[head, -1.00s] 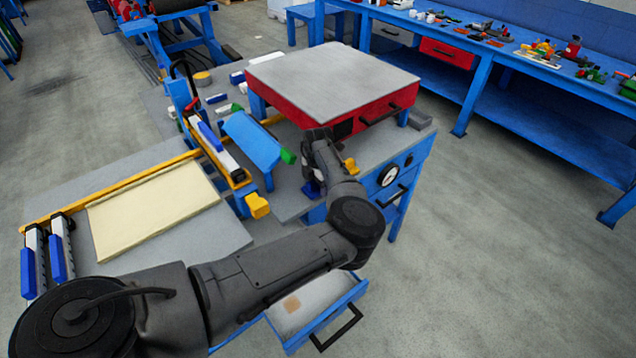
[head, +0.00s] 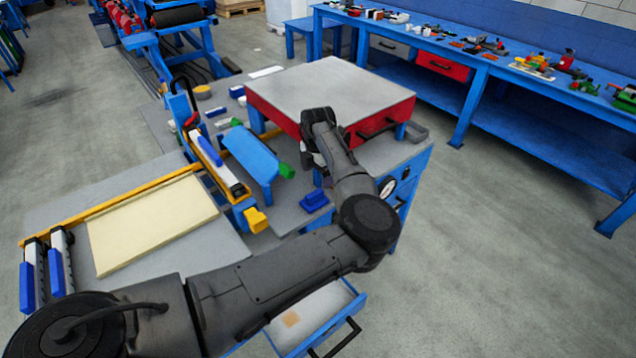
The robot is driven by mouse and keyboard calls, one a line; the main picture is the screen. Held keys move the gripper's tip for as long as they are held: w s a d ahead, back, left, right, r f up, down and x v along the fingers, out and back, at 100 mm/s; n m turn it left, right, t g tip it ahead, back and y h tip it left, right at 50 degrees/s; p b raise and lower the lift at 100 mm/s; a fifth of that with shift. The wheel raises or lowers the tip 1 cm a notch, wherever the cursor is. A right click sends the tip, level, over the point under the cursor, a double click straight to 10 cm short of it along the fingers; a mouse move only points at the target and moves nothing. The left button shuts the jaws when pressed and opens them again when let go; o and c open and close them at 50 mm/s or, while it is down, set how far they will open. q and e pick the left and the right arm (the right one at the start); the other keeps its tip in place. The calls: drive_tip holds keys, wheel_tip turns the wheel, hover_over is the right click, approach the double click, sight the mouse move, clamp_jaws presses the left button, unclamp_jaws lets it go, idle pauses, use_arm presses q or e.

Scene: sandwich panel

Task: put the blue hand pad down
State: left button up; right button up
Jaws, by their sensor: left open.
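The blue hand pad (head: 314,200) lies on the grey bench top, near its front edge, to the right of the yellow block. My left gripper (head: 311,161) is above and behind the pad, apart from it, and its jaws are open and empty. My own wrist partly hides the fingers. My right gripper is not in view.
A red box with a grey top (head: 330,90) stands right behind my left gripper. A sloped blue part with a green end (head: 252,155) is to the left. A cream panel (head: 150,222) lies on the left table. An open drawer (head: 318,312) sticks out in front.

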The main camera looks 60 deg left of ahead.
use_arm(q)
wheel_tip(320, 180, up, 3)
drive_tip(key=shift+r, duration=0.1)
idle(0.6)
